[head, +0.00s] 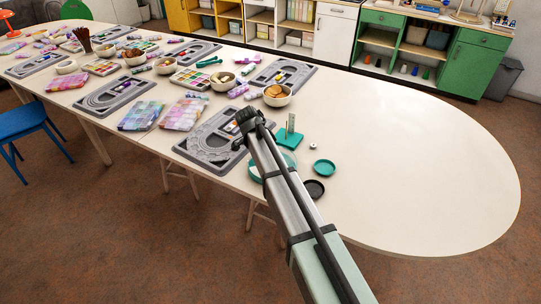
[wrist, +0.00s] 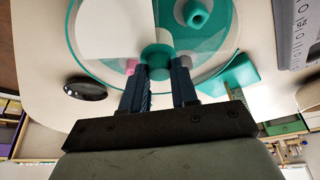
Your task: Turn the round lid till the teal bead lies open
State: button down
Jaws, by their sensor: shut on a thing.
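In the wrist view the round lid (wrist: 112,62) fills the upper middle, with a teal rim, a see-through greyish part and a plain pale wedge at upper left. My gripper (wrist: 163,72) is shut on the teal knob (wrist: 158,54) at its centre. The teal bead (wrist: 197,14) shows right of the wedge, at the top; I cannot tell whether clear lid covers it. A pink bead (wrist: 130,67) shows left of the fingers. In the head view my arm hides most of the round box (head: 256,174); only its rim edges show.
A teal stand (head: 289,139) is close behind the box; it also shows in the wrist view (wrist: 230,78). A grey bead board (head: 207,146) lies left. The table's right end is clear.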

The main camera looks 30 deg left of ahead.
jog(key=shift+m+h, duration=0.3)
jog(key=shift+m, duration=0.4)
jog(key=shift+g, duration=0.3)
jog(key=c, duration=0.9)
grip_release()
jog(key=shift+o, duration=0.2)
jog(key=v, duration=1.3)
jog(key=shift+r, duration=0.35)
jog(key=shift+s+a, duration=0.15)
